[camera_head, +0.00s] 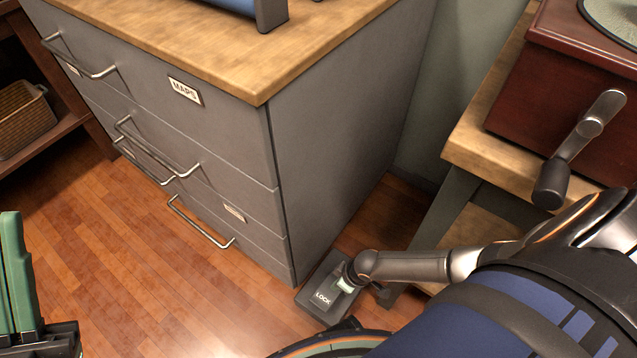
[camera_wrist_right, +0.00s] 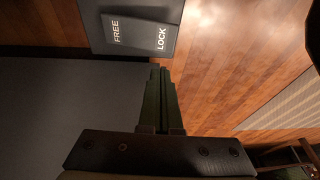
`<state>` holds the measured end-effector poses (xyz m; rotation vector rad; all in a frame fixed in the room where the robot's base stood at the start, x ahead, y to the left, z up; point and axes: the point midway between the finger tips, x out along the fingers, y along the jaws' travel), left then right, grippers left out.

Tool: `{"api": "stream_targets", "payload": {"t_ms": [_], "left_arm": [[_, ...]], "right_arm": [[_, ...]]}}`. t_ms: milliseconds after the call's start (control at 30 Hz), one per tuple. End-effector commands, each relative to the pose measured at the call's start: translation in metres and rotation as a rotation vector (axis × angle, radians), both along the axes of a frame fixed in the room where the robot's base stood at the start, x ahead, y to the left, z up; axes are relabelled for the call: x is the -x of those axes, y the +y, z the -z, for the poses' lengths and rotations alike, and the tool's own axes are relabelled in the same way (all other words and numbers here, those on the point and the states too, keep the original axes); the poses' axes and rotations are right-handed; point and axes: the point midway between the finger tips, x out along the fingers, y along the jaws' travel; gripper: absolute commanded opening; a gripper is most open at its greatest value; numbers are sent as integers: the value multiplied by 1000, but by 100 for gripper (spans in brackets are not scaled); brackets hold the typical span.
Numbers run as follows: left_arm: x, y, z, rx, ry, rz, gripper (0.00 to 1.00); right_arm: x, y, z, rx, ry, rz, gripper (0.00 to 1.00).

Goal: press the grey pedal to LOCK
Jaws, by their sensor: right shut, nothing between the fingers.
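The grey pedal (camera_head: 323,299) sits on the floor at the near corner of the grey cabinet, its LOCK label showing in the head view. In the right wrist view the pedal (camera_wrist_right: 140,32) shows at the top, with FREE on its left and LOCK on its right. My right gripper (camera_head: 346,284) is shut and empty, right at the pedal. In the wrist view its green fingertips (camera_wrist_right: 158,68) are by the pedal's edge near LOCK; I cannot tell whether they touch. My left gripper (camera_head: 18,270) is at the left edge, partly cut off; its opening is unclear.
The grey drawer cabinet (camera_head: 335,140) with a wooden top stands close beside the pedal. A wooden table (camera_head: 475,140) with a dark red box and crank (camera_head: 585,140) is at the right. The wooden floor (camera_head: 130,250) in front of the drawers is clear.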

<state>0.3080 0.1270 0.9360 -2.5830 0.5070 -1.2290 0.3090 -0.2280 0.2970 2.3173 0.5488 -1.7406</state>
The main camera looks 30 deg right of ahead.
Motion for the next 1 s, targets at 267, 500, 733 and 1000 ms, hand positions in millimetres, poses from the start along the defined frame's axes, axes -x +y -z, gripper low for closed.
{"api": "stream_targets", "payload": {"t_ms": [267,500,733,1000], "left_arm": [[1,0,0,0,-4,1,0],[0,0,7,4,2,6,0],[-1,-2,36,22,20,30,0],[-2,-5,73,54,53,63,0]], "right_arm": [[1,-3,2,6,7,3,0],[-1,-1,11,5,6,3,0],[-9,5,49,5,6,3,0],[-21,13,93,4,5,3,0]]}}
